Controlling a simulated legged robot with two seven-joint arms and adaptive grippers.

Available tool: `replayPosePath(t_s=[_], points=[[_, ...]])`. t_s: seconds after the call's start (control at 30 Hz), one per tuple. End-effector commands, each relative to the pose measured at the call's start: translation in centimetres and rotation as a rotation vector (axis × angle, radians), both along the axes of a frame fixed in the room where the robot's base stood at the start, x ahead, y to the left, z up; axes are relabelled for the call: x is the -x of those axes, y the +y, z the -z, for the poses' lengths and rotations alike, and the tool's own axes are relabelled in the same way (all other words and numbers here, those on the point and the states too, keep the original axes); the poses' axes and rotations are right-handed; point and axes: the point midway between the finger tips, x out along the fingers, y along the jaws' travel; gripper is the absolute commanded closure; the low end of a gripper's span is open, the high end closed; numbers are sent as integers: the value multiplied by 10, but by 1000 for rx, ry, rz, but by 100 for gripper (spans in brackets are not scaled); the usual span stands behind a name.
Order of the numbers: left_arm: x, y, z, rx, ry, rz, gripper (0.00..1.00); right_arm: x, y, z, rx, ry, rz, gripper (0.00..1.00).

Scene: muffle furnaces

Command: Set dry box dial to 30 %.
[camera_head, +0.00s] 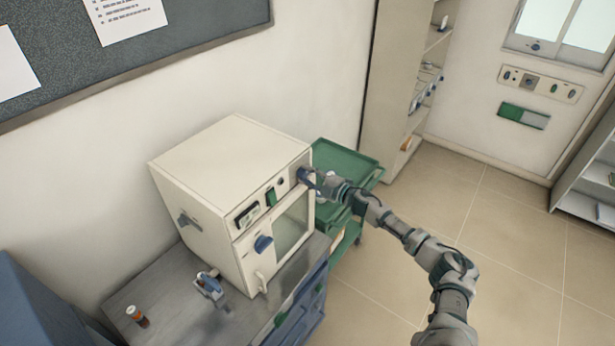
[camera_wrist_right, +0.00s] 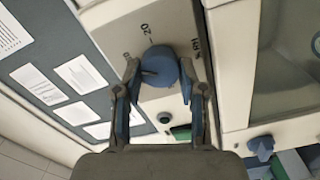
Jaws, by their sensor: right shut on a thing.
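The dry box (camera_head: 228,190) is a cream cabinet with a windowed door, standing on a grey bench in the head view. Its blue round dial (camera_wrist_right: 158,68) shows in the wrist view on a cream panel with a printed "20" and another mark too small to read surely. A dark notch shows on the dial's left side; its exact reading is unclear. My right gripper (camera_head: 309,178) is at the upper right of the box front. In the wrist view its fingers (camera_wrist_right: 160,78) close on both sides of the dial. My left gripper is not in view.
A green tray cart (camera_head: 350,160) stands right beside the box, close to my right arm. A small brown bottle (camera_head: 138,316) and a blue-grey item (camera_head: 210,286) are on the bench (camera_head: 185,318). Shelves (camera_head: 405,90) stand behind. The floor at right is clear.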

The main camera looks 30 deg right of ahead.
Motion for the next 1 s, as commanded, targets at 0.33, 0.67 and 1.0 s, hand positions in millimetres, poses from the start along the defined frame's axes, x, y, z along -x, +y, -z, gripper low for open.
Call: replayPosePath(t_s=[0.33, 0.67, 1.0], points=[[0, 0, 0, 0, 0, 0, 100, -1, -5, -1, 0, 0, 13, 94], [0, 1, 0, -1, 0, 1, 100, 0, -2, -1, 0, 1, 5, 34], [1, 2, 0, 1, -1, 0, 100, 25, -10, 2, 2, 5, 3, 34]])
